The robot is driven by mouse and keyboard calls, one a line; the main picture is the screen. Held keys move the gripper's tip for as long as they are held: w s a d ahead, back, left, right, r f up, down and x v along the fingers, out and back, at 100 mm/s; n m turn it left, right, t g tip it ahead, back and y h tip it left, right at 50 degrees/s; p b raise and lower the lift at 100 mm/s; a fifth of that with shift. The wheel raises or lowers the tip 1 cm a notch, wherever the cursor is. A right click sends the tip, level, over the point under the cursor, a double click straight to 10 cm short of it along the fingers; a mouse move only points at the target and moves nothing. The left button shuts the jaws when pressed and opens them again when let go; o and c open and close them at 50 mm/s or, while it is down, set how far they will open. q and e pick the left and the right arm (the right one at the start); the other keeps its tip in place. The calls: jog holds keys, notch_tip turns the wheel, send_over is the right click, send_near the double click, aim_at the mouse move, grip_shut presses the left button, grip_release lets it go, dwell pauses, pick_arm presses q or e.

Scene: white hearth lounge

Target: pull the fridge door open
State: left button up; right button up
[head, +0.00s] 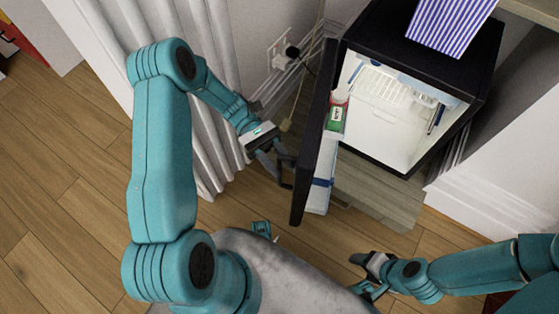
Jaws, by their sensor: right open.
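The small black fridge (385,158) stands at the upper right, and its lit white interior (385,118) is exposed. Its black door (312,150) stands wide open, swung out toward me and seen nearly edge-on. The door's inner side carries a green-labelled jar with a red top (337,113) and a pale carton with a blue band (320,188). My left gripper (279,172) is at the door's outer face, by the dark handle; its dark fingers merge with the handle, so its grip is unclear. My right gripper (362,273) is open and empty, low over the floor.
A blue-and-white striped box (447,22) sits on top of the fridge. A white ribbed radiator or panel (190,60) stands behind my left arm. A plug and socket (283,53) are on the wall left of the fridge. Wooden floor (375,232) is clear before the fridge.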

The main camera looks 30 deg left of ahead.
pick_arm(q)
notch_tip(320, 180, up, 20)
jog(key=p, duration=0.6)
jog(key=shift+p, duration=0.4)
